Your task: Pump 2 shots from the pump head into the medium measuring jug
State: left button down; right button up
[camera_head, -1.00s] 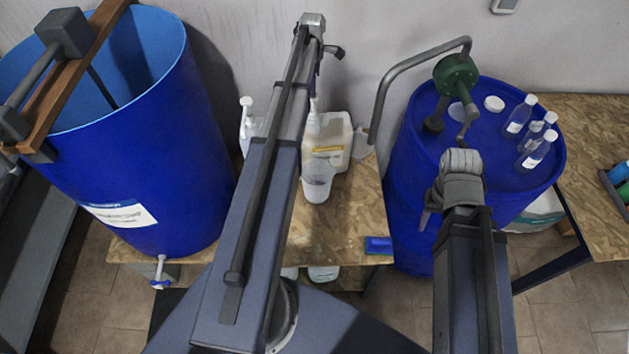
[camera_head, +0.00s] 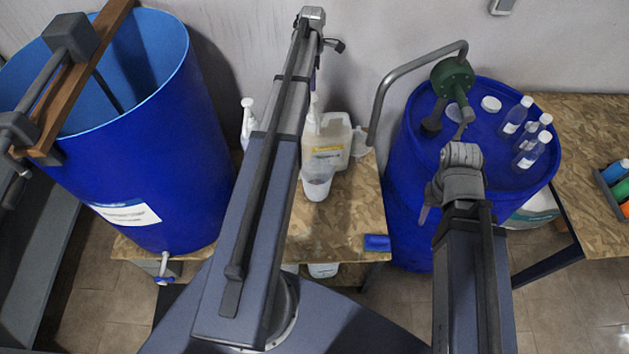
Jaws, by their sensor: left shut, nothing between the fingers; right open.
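A pale jerrycan (camera_head: 328,150) with a yellow label stands on the wooden bench, with a white pump head (camera_head: 314,112) on top. A whitish, cup-like measuring jug (camera_head: 317,182) stands directly in front of it. Whether it is the medium one I cannot tell. My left arm reaches over the bench; its gripper (camera_head: 317,80) is shut and empty, above the pump head, partly hidden by the arm. Contact with the pump cannot be made out. My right gripper (camera_head: 425,208) is open and empty, in front of the right blue drum, mostly hidden by its wrist.
A second white pump bottle (camera_head: 247,122) stands left of my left arm. A large open blue drum (camera_head: 150,180) is at left. The right drum (camera_head: 408,185) carries a green rotary pump (camera_head: 452,78) and clear bottles (camera_head: 532,150). A blue block (camera_head: 377,243) lies at the bench's front edge.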

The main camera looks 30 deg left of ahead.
notch_tip(320, 180, up, 4)
jog(key=p, duration=0.3)
jog(key=shift+r, duration=0.1)
dwell(0.5)
